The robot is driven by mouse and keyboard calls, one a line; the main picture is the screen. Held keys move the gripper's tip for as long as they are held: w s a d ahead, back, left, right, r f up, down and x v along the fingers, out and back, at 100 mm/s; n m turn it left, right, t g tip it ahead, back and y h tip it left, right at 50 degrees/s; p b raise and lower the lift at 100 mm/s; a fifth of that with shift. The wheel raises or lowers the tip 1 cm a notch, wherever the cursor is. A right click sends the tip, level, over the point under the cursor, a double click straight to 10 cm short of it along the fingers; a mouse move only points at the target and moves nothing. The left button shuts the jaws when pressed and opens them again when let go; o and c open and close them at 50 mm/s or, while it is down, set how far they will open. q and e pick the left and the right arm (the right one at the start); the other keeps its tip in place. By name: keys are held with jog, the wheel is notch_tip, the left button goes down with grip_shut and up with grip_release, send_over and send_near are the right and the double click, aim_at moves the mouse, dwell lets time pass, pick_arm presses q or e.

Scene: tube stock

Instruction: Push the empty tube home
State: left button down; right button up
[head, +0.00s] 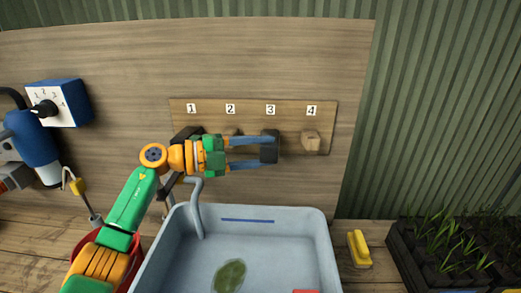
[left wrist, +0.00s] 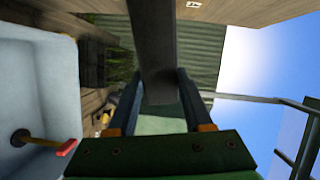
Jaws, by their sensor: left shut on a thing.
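A wooden board (head: 184,107) on the wall carries labels 1 to 4. My left gripper (head: 268,150) reaches across its front from the left, fingers pointing right. It is shut on a dark grey block (head: 269,147) below label 3. In the left wrist view the block shows as a long dark bar (left wrist: 156,55) between the fingers. A wooden block (head: 311,141) sits under label 4. Another dark piece (head: 187,133) under label 1 is partly behind my arm. A grey bent tube (head: 196,205) hangs over the tub's back left. I cannot tell which tube is empty. My right gripper is not in view.
A pale blue tub (head: 318,240) stands below the board, holding a green leaf-like patch (head: 229,276). A yellow brush-like object (head: 358,248) and dark plant trays (head: 425,262) are to its right. A blue dial box (head: 60,102) is on the left wall.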

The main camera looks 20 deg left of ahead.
pick_arm(q)
jog(key=shift+p, duration=0.85)
dwell(1.8)
jog(key=shift+s+r, duration=0.15)
jog(key=shift+s, duration=0.2)
jog(key=s+d+r+p, duration=0.2)
jog(key=s+p, duration=0.1)
jog(key=s, duration=0.7)
jog(key=shift+s, duration=0.2)
dwell(0.8)
jog(key=shift+r, duration=0.1)
